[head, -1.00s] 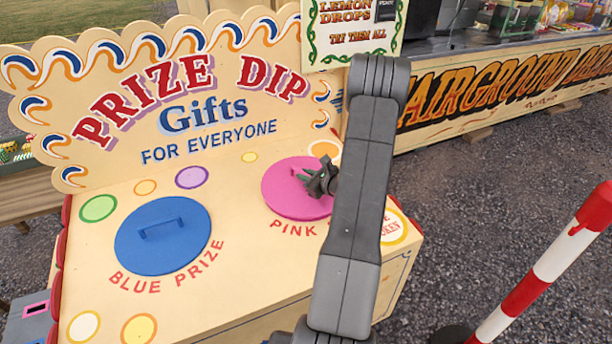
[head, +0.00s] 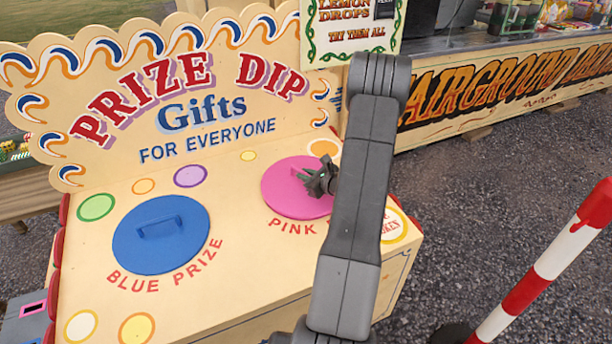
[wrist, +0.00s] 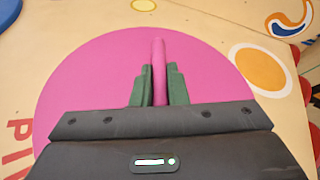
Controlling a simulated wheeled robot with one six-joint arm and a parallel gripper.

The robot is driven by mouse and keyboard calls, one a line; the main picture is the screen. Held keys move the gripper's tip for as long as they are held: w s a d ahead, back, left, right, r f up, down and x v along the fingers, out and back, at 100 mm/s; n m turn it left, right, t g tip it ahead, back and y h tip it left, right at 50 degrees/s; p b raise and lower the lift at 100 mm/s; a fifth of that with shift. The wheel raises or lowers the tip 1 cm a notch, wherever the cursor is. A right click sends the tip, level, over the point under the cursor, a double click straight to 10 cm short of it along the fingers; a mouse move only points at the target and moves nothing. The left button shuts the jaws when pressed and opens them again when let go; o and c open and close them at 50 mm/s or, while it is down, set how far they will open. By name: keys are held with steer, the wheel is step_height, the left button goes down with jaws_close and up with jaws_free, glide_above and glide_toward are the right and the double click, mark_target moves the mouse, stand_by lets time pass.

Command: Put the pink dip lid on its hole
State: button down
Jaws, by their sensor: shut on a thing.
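The pink lid (head: 285,190) is a flat round disc on the cream prize-dip counter, at the spot marked PINK. In the wrist view the pink lid (wrist: 100,85) fills the middle, with its raised bar handle (wrist: 158,60) standing up. My gripper (head: 312,180) is over the lid, its green-lined fingers (wrist: 160,85) shut on the handle from both sides. The lid looks flat and level with the counter top. No hole shows; whether the lid is seated or slightly raised I cannot tell. My arm hides part of the lid's right side and lettering.
A blue lid (head: 160,236) with a handle lies on the counter to the left. The scalloped PRIZE DIP sign (head: 180,90) rises behind. A red-and-white post (head: 560,255) stands at the right on gravel. Coloured dots are painted on the counter.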

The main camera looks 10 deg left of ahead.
steer(key=shift+f+b, duration=0.5)
steer(key=shift+b, duration=0.05)
steer(key=c, duration=1.3)
jaws_free()
steer(key=shift+c, duration=0.2)
steer(key=p+v, duration=0.1)
steer(key=v, duration=1.2)
steer(key=shift+s+d, duration=0.25)
steer(key=shift+d, duration=0.05)
steer(key=shift+w+a, duration=0.1)
steer(key=b+x, duration=0.1)
steer(key=x, duration=1.2)
steer(key=shift+w+a, duration=0.1)
steer(key=shift+a, duration=0.1)
steer(key=shift+r, duration=0.2)
